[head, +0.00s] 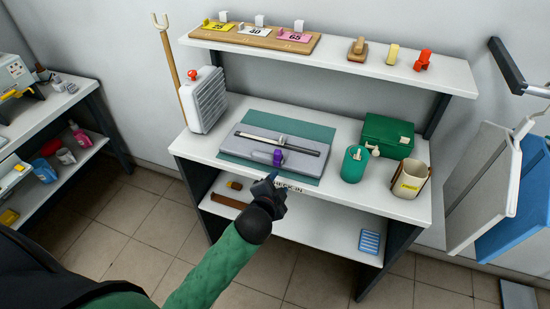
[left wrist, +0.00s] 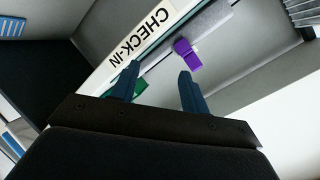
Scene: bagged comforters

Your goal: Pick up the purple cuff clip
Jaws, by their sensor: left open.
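The purple cuff clip (head: 278,158) stands at the front edge of the grey device (head: 248,165) on the white bench, just below the dark slotted bar. In the left wrist view the purple clip (left wrist: 186,54) shows beyond the fingertips, nearer the right finger. My left gripper (head: 274,184) is in front of the bench edge by the CHECK-IN label, short of the clip and not touching it. In the left wrist view my left gripper (left wrist: 159,72) has its two fingers apart with nothing held between them. My right gripper is not seen.
A green cup (head: 355,164), a green box (head: 388,136) and a beige bin (head: 411,179) stand right of the device. A white ribbed unit (head: 204,100) stands at the left. An upper shelf (head: 340,60) overhangs the back. Bags hang at the far right.

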